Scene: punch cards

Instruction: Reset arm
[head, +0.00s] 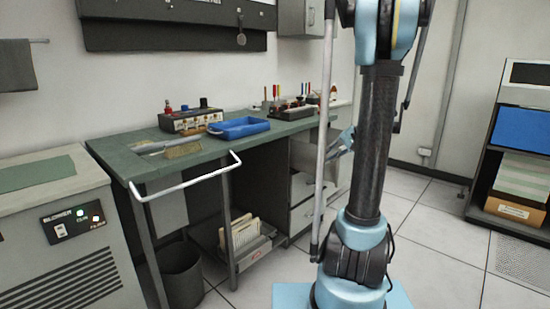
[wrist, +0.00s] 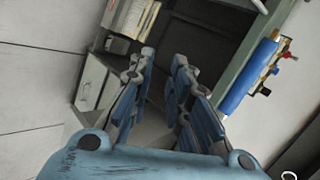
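My gripper (wrist: 163,57) shows from behind in the wrist view, with two blue and grey fingers apart and nothing seen between them. In the head view my arm (head: 373,150) stands upright right of centre, its top cut off by the frame. A small blue part, perhaps of my gripper, shows left of the arm column at drawer height; most of it is hidden. The green-topped workbench (head: 118,155) stands left of my arm, and its edge shows tilted in the wrist view. A blue tray (head: 238,128) lies on it and also shows in the wrist view (wrist: 248,80).
A control box with knobs (head: 190,120) and a brush (head: 182,150) are on the bench. A white rail (head: 190,182) juts from its front. A bin (head: 181,275) and a card rack (head: 245,235) are below. Shelves (head: 515,145) stand right; floor between is clear.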

